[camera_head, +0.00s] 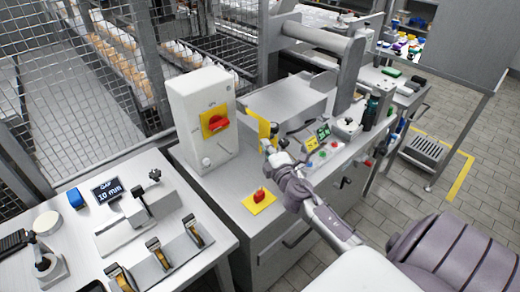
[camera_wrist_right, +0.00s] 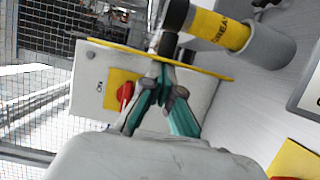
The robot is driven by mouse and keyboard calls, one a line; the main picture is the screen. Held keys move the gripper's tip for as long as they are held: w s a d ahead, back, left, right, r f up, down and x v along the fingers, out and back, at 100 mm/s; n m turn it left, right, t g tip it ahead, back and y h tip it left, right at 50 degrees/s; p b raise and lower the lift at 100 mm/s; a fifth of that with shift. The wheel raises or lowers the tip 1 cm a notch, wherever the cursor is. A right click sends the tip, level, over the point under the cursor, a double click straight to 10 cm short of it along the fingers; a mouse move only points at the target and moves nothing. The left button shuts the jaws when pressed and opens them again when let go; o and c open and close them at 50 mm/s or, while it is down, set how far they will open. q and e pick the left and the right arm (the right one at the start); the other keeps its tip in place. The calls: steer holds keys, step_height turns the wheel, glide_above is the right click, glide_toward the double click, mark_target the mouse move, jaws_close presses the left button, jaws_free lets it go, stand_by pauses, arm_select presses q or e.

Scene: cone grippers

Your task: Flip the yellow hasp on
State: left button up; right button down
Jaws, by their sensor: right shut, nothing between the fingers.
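A white switch box (camera_head: 202,122) stands on the grey cabinet, with a red rotary knob (camera_head: 214,121) on a yellow plate on its face. The yellow hasp (camera_head: 259,127) is a thin plate standing out to the right of the box. In the wrist view the hasp (camera_wrist_right: 205,70) shows edge-on as a yellow strip, with the red knob (camera_wrist_right: 124,92) beyond my fingers. My right gripper (camera_head: 267,147) is shut and empty. Its fingertips (camera_wrist_right: 162,72) are at the hasp's edge; I cannot tell whether they touch it. My left gripper is out of view.
A red knob on a yellow base (camera_head: 259,199) sits on the cabinet top below my right arm. A yellow and black cylinder (camera_wrist_right: 218,28) in a grey holder lies close to my fingertips. A gauge table (camera_head: 80,240) stands at left. Wire mesh is behind the box.

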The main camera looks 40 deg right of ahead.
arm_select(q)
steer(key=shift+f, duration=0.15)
arm_select(e)
steer(key=shift+d, duration=0.55)
steer(key=shift+d+r, duration=0.1)
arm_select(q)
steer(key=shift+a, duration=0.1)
